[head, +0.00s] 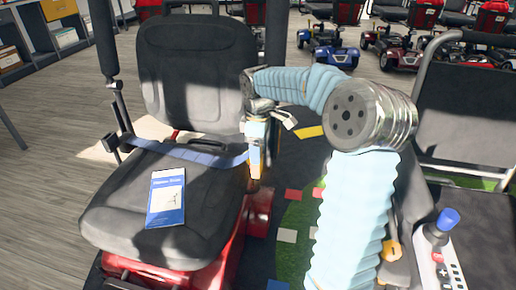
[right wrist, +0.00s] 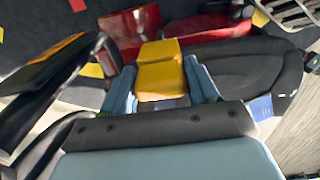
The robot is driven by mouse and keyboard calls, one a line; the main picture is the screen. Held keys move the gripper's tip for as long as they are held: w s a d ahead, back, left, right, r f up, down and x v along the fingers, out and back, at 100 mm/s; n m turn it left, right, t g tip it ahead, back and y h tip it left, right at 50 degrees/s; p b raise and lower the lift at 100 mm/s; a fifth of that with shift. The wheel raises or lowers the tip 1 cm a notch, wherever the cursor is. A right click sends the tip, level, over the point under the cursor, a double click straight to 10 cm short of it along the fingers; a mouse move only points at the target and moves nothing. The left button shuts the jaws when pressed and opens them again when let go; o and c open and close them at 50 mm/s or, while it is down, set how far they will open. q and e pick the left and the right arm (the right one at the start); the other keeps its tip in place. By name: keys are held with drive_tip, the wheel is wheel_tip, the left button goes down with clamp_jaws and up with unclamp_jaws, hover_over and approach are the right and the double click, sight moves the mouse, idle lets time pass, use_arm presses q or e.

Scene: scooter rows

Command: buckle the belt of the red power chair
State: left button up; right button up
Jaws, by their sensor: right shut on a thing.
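The red power chair has a dark seat (head: 130,205), a dark backrest (head: 195,75) and a red base (head: 225,260). Its blue belt (head: 205,155) lies across the seat from the left side to my right gripper. My right gripper (head: 256,160) is at the seat's right edge, pointing down. In the right wrist view its blue fingers are shut on a yellow buckle piece (right wrist: 160,77). A second yellow face (right wrist: 160,50) shows directly beyond it; I cannot tell whether they are joined or only touching. My left gripper is not in view.
A blue booklet (head: 166,197) lies on the seat front. Another dark chair (head: 465,110) with a joystick (head: 440,230) stands close on the right. Several scooters (head: 330,40) stand at the back. Shelves (head: 40,35) are at the back left. Wood floor on the left is clear.

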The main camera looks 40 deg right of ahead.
drive_tip(key=o, duration=1.4)
drive_tip(key=shift+f, duration=0.45)
drive_tip(key=shift+o, duration=1.1)
drive_tip(key=shift+r, duration=0.1)
drive_tip(key=shift+r, duration=0.1)
wheel_tip(320, 180, up, 14)
drive_tip(key=p, duration=0.2)
drive_tip(key=shift+p, duration=0.35)
drive_tip(key=shift+f, duration=0.2)
